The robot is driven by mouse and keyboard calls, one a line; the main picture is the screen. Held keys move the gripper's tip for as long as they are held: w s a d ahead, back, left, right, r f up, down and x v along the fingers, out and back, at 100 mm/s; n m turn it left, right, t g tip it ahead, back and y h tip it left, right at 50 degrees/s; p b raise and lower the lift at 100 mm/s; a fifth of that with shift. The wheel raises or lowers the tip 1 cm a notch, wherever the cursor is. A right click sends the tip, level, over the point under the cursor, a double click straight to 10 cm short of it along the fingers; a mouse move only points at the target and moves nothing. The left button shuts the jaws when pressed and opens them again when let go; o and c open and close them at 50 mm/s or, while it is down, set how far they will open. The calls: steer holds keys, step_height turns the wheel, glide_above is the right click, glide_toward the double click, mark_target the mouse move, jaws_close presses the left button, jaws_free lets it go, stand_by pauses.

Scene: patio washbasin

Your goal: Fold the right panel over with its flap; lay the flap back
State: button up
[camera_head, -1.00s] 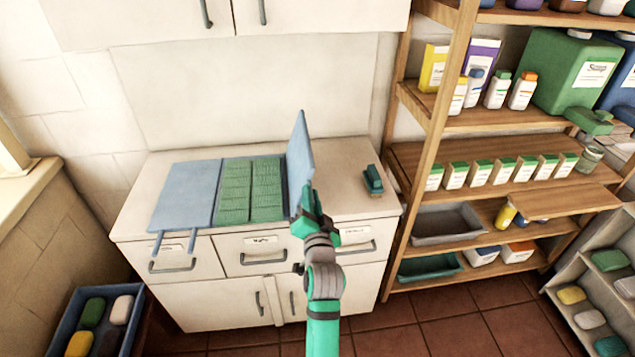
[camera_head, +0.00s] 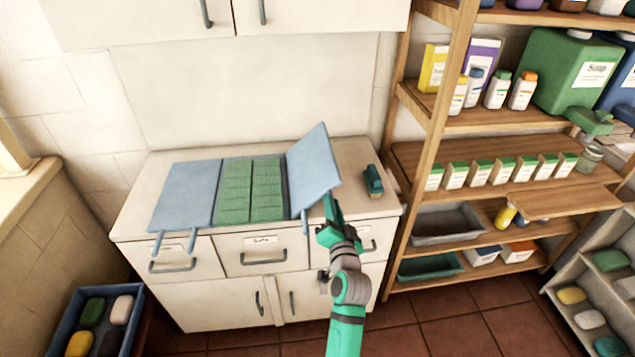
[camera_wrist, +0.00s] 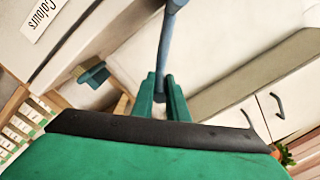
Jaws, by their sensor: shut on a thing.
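The right panel (camera_head: 314,172) is a flat blue board at the right side of the open folder on the counter. It is raised and tilted out to the right, with its inner face showing. My gripper (camera_head: 329,199) is at its lower right corner, shut on a slim blue part of it. In the wrist view this blue part (camera_wrist: 164,55) runs down between my green fingertips (camera_wrist: 160,95). A blue strap (camera_head: 305,221) hangs from the panel's front edge. The green ribbed middle (camera_head: 252,190) lies flat. The left panel (camera_head: 186,193) lies flat, with two straps over the front edge.
Wooden shelves (camera_head: 470,150) with bottles and boxes rise beyond the counter's right end. A blue crate (camera_head: 103,320) with coloured blocks is at lower left.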

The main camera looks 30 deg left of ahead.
step_height(320, 180, down, 11)
steer(key=w+d, duration=0.2)
steer(key=d, duration=0.1)
stand_by(0.9)
steer(key=shift+r, duration=0.15)
steer(key=o, duration=1.8)
steer(key=shift+r+v, duration=0.3)
steer(key=shift+v, duration=1.55)
steer(key=shift+r+v, duration=0.35)
steer(key=shift+v, duration=1.45)
steer(key=shift+r+v, duration=0.3)
steer(key=shift+v, duration=1.55)
